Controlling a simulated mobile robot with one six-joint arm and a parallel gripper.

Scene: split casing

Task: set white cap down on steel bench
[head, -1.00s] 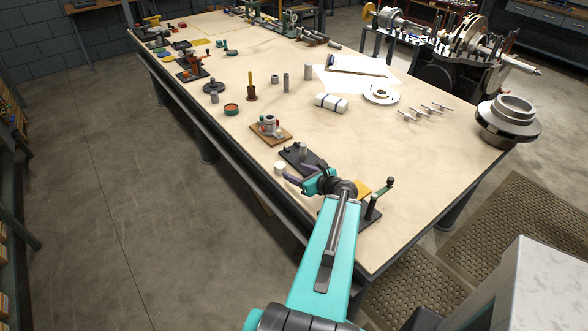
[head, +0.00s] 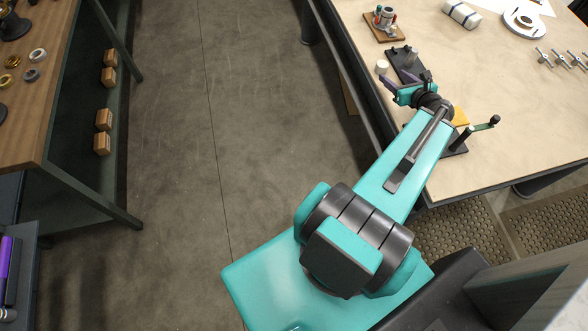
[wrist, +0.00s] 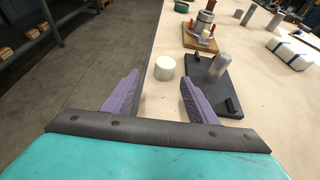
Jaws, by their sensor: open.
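The white cap (wrist: 164,68) is a short white cylinder standing upright near the left edge of a pale-topped bench (wrist: 252,80). It also shows in the head view (head: 381,66), just beyond my gripper. My gripper (wrist: 159,78) is open, with one purple finger on each side in the wrist view. The cap appears just ahead of and between the fingertips, with visible space on both sides. The bench has a pale top and a dark edge; I cannot tell whether this is the steel bench.
A dark plate with a grey post (wrist: 218,66) lies close right of the cap. A wooden block with a metal fitting (wrist: 201,34) is behind. A white bundle (wrist: 293,53) lies farther right. A wood-topped bench (head: 35,85) stands left across open floor.

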